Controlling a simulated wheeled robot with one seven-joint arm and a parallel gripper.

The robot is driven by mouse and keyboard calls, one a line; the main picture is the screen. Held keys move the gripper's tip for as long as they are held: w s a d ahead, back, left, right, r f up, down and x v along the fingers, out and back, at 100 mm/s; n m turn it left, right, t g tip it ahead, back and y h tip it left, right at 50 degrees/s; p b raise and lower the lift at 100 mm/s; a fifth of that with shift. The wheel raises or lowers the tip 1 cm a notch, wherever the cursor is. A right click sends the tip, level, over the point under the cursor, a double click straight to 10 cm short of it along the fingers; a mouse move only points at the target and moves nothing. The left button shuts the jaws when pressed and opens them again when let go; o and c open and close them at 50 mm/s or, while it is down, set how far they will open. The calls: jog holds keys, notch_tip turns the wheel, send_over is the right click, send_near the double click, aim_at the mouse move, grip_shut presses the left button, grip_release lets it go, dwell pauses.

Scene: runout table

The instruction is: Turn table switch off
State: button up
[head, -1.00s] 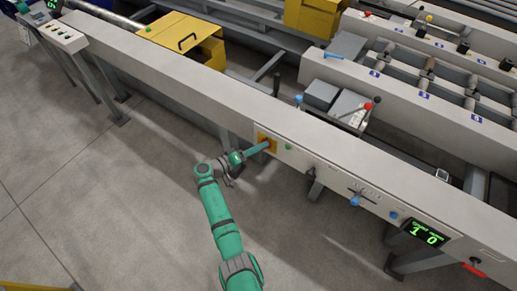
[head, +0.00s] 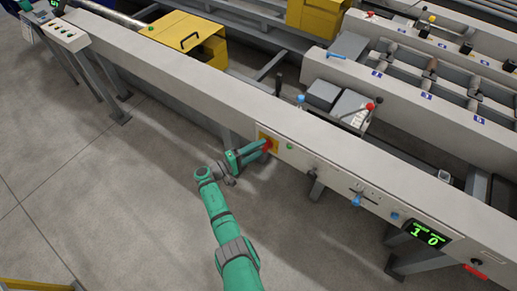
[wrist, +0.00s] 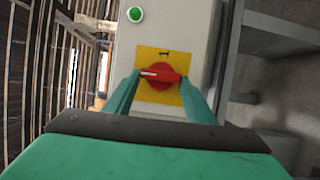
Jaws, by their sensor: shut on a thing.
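The table switch is a red rotary knob (wrist: 160,76) on a yellow plate (wrist: 160,57) marked "1", on the table's front side. In the head view the knob (head: 267,144) shows at the fingertips. My gripper (wrist: 160,88) is shut on the knob, one finger at each end of its bar. In the wrist view the bar lies crosswise, its white mark toward the left finger, and the "1" is above it.
A green button (wrist: 134,14) sits beside the yellow plate. Farther right along the panel are a blue knob (head: 356,200) and a lit green display (head: 428,234) reading "1 0". Levers (head: 372,106) stand behind the beam. The floor in front is clear.

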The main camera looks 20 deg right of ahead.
jog(key=shift+a, duration=0.1)
jog(key=o, duration=1)
jog(key=shift+o, duration=0.2)
jog(key=v, duration=1)
jog(key=shift+s+a, duration=0.15)
jog(key=shift+a, duration=0.2)
jog(key=shift+a, duration=0.1)
